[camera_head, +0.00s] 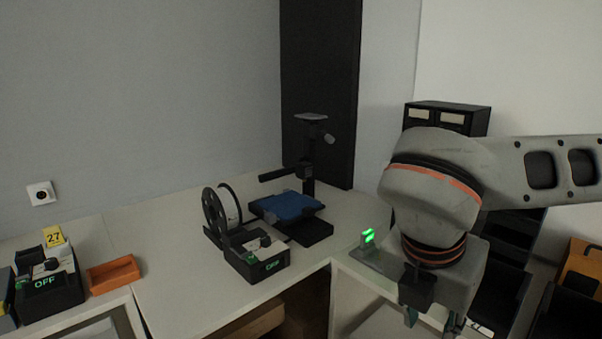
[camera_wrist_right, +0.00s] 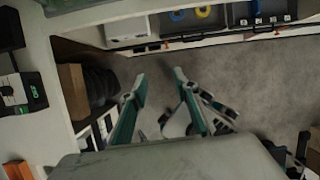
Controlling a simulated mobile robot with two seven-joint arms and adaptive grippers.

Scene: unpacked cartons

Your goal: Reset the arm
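My right arm (camera_head: 437,190) comes in from the right in the head view, bent down at the wrist above the right-hand part of the counter. Its gripper (camera_head: 432,320) points down at the bottom edge, where the fingers are partly cut off. In the right wrist view the gripper's two green-grey fingers (camera_wrist_right: 160,80) are spread apart, with nothing between them but grey floor behind. My left gripper is in neither view.
A 3D printer with a blue bed (camera_head: 288,206), a spool (camera_head: 221,208) and a control box (camera_head: 258,257) stand on the counter (camera_head: 170,272). An orange tray (camera_head: 112,274) and another box (camera_head: 48,287) are at left. Black drawers (camera_head: 447,117) stand behind my arm.

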